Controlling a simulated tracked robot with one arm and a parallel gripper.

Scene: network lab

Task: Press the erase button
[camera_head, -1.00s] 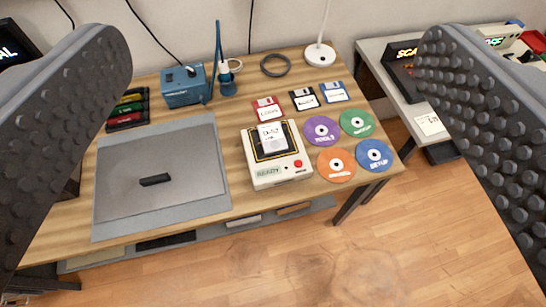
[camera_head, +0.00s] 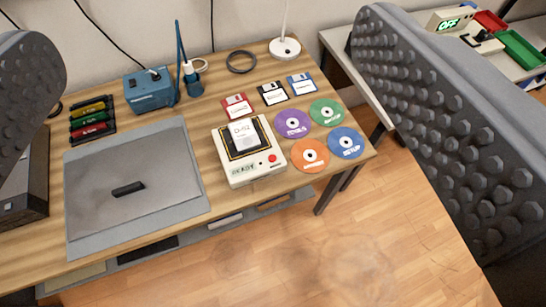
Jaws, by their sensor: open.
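A cream device (camera_head: 250,150) with a dark, yellow-edged top bay stands on the wooden table. A light cartridge or label reading "D-52" (camera_head: 243,135) sits in the bay. A green "READY" display (camera_head: 243,169) is on its front part, and a round red button (camera_head: 272,158) is at its front right corner. I cannot read any "erase" label on it. My gripper (camera_head: 210,125) is open, with one studded finger at each side of the picture. It is apart from the device and holds nothing.
Several colored discs (camera_head: 292,123) and floppy disks (camera_head: 271,93) lie beside the device. A blue soldering station (camera_head: 149,90) and lamp base (camera_head: 284,47) stand behind. A second table with an "OFF" box (camera_head: 452,22) is at right.

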